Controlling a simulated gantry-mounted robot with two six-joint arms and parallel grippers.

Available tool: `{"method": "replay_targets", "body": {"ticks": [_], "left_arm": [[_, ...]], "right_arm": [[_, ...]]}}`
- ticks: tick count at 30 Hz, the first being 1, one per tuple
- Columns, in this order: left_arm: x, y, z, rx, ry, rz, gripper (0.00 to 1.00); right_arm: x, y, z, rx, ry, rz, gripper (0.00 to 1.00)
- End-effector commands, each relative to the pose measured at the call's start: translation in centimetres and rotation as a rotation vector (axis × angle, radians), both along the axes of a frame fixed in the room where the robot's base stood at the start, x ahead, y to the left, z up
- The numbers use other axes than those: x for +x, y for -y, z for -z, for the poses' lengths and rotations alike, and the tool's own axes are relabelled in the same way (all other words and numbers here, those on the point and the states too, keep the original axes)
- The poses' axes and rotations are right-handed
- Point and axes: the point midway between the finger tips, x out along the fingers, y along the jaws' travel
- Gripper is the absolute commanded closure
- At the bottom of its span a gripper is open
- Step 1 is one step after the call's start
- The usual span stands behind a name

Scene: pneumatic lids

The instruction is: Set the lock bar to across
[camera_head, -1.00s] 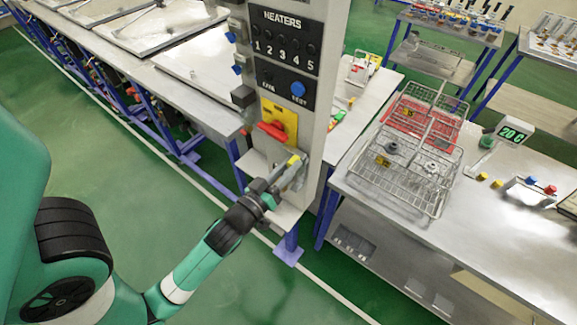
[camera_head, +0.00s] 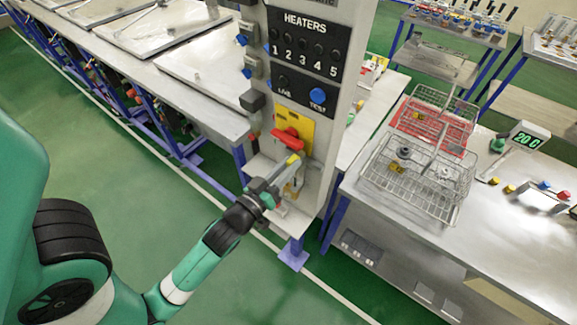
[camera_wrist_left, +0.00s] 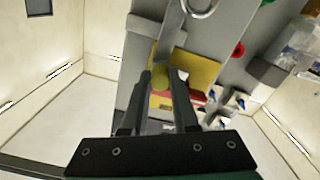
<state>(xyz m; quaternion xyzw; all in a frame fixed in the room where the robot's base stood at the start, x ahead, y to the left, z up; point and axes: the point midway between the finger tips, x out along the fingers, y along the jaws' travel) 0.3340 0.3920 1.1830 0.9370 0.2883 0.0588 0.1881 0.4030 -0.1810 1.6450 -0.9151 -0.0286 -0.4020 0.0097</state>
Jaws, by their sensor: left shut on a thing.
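The lock bar's yellow end (camera_head: 292,160) shows between my left fingertips, just below the red switch handle (camera_head: 287,140) on its yellow plate (camera_head: 294,121). My left gripper (camera_head: 287,166) is shut on that yellow end; its fingers and wrist hide most of the bar, so I cannot tell its exact angle. In the left wrist view, a round yellow knob (camera_wrist_left: 161,77) sits between the fingertips of the left gripper (camera_wrist_left: 162,82), with the yellow plate (camera_wrist_left: 200,70) beyond it. My right gripper is not in view.
The grey panel carries a HEATERS row (camera_head: 306,45) and a blue TEST button (camera_head: 317,95). To the right, a steel table (camera_head: 350,205) holds wire baskets (camera_head: 412,185). Lidded tanks (camera_head: 200,70) line the left. The green floor in front is clear.

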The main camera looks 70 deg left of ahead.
Motion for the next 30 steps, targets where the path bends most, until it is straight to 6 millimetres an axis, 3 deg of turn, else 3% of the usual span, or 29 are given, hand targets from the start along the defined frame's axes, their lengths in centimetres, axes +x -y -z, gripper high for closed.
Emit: {"method": "replay_targets", "body": {"ticks": [3,4,9,20,23,28,30], "left_arm": [[-0.2,-0.2,0.1,0.001,-0.005,-0.008,1.00],[-0.2,-0.2,0.1,0.001,-0.005,-0.009,0.69],[-0.1,-0.2,0.1,0.001,-0.004,-0.007,0.42],[-0.5,0.2,0.2,0.001,-0.004,-0.003,0.42],[-1.6,1.0,0.5,0.000,-0.005,-0.003,0.42],[-5.2,3.5,0.9,0.000,-0.007,0.000,0.42],[-6.1,4.1,0.2,0.000,-0.011,-0.002,0.42]], "right_arm": [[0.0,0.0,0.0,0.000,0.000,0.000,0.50],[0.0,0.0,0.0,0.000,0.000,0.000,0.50],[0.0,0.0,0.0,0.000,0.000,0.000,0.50],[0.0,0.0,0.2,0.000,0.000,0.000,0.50],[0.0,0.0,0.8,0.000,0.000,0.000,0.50],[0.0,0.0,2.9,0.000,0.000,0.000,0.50],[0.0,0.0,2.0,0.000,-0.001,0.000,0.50]]}}
